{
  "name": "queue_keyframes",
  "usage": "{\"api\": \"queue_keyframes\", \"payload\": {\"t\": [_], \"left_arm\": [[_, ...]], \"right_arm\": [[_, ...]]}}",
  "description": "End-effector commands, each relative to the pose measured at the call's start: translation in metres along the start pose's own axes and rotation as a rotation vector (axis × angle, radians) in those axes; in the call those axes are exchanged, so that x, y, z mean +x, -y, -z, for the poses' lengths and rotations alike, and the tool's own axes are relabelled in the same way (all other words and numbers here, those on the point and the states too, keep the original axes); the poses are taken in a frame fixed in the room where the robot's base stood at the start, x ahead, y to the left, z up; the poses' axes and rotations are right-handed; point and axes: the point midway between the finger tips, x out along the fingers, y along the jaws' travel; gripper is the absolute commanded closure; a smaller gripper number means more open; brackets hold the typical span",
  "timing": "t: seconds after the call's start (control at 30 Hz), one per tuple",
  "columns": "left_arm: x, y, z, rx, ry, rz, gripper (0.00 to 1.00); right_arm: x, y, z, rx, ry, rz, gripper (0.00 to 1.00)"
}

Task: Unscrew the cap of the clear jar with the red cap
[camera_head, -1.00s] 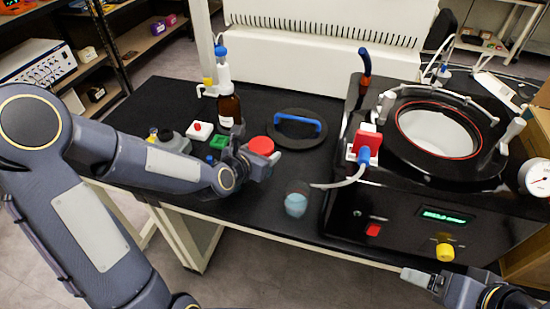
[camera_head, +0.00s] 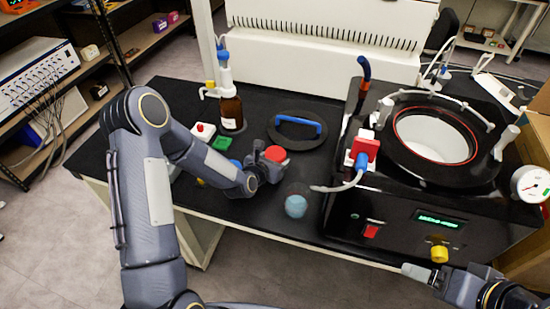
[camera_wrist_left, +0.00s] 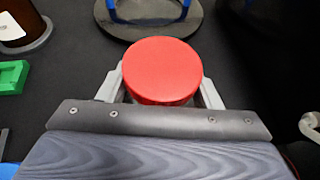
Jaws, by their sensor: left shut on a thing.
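The red cap (camera_head: 275,154) is round and sits between the fingers of my left gripper (camera_head: 268,160), over the black bench. In the left wrist view the red cap (camera_wrist_left: 162,70) fills the space between the two grey fingers of my left gripper (camera_wrist_left: 162,88), which is shut on it. No jar body shows below the cap; the cap and gripper hide what is under it. A clear vessel with blue contents (camera_head: 296,206) stands near the front edge, with no cap visible on it. My right gripper (camera_head: 418,272) shows partly at lower right; its opening is unclear.
The black freeze dryer (camera_head: 400,225) with a hose stands at right. A black round lid with a blue handle (camera_head: 299,125) lies behind the cap. A brown bottle (camera_head: 231,113), a green block (camera_head: 222,143) and a white block with a red knob (camera_head: 202,132) stand left.

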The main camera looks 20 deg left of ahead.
Motion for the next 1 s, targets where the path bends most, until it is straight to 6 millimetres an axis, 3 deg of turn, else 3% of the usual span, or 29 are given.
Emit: {"api": "queue_keyframes", "payload": {"t": [0.27, 0.3, 0.47, 0.83, 1.0], "left_arm": [[0.002, 0.000, 0.003, 0.001, 0.002, 0.000, 1.00], [0.002, 0.000, 0.003, 0.001, 0.000, 0.000, 0.40], [0.001, 0.000, 0.002, 0.001, 0.000, 0.000, 0.20], [-0.002, 0.000, -0.003, 0.000, -0.001, 0.000, 0.20], [-0.027, -0.001, 0.002, -0.001, -0.001, -0.001, 0.20]], "right_arm": [[0.005, -0.002, -0.003, 0.000, 0.000, 0.000, 0.21], [0.005, -0.002, -0.003, 0.000, 0.000, 0.000, 0.21], [0.004, -0.002, -0.002, 0.000, 0.000, 0.000, 0.21], [-0.002, 0.001, 0.001, 0.000, 0.000, 0.000, 0.21], [0.007, -0.003, -0.004, 0.000, 0.000, 0.000, 0.21]]}}
